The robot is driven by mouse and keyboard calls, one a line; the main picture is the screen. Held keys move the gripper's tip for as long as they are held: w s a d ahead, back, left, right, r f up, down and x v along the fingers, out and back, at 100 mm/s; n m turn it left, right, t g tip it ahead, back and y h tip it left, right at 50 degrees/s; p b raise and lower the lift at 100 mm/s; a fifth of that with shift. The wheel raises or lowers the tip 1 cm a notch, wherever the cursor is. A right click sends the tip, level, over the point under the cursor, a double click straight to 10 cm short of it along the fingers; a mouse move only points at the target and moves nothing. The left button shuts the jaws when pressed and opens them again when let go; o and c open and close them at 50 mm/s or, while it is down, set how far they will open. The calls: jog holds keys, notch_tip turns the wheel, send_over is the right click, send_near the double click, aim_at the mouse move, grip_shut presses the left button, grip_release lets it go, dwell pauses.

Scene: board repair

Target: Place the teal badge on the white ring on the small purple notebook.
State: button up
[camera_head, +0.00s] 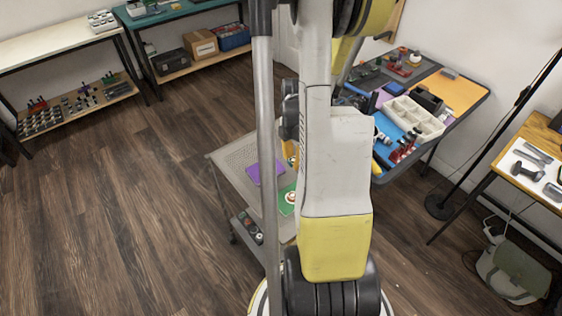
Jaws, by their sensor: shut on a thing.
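A flat purple item (254,174) that looks like the small notebook lies on the grey cart (229,153), partly behind my arm. I cannot make out a white ring on its visible part. A green flat item (284,207) lies nearer on the cart, with a small round whitish-orange thing (291,197) on it, partly cut off by my arm. I cannot see the teal badge. My gripper is hidden behind my own arm, which covers the middle of the view and the cart's right side.
A crowded worktable stands at the right with a cream compartment tray (412,117), a blue mat (384,153) and an orange mat (460,93). A black stand base (441,207) and a bag (513,272) are on the floor. Wooden floor (120,220) at left is clear.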

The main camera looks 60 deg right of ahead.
jog(key=b, duration=0.4)
send_over(266, 170)
notch_tip(266, 170, down, 7)
jog(key=shift+s+r, duration=0.1)
jog(key=shift+f+b, duration=0.65)
jog(key=shift+f, duration=1.35)
jog(key=shift+f, duration=0.1)
jog(key=shift+f, duration=0.15)
jog(key=o, duration=0.7)
jog(key=shift+r, duration=0.2)
notch_tip(266, 170, up, 12)
jog(key=p, duration=0.4)
jog(key=shift+r+p, duration=0.15)
jog(key=shift+p, duration=0.25)
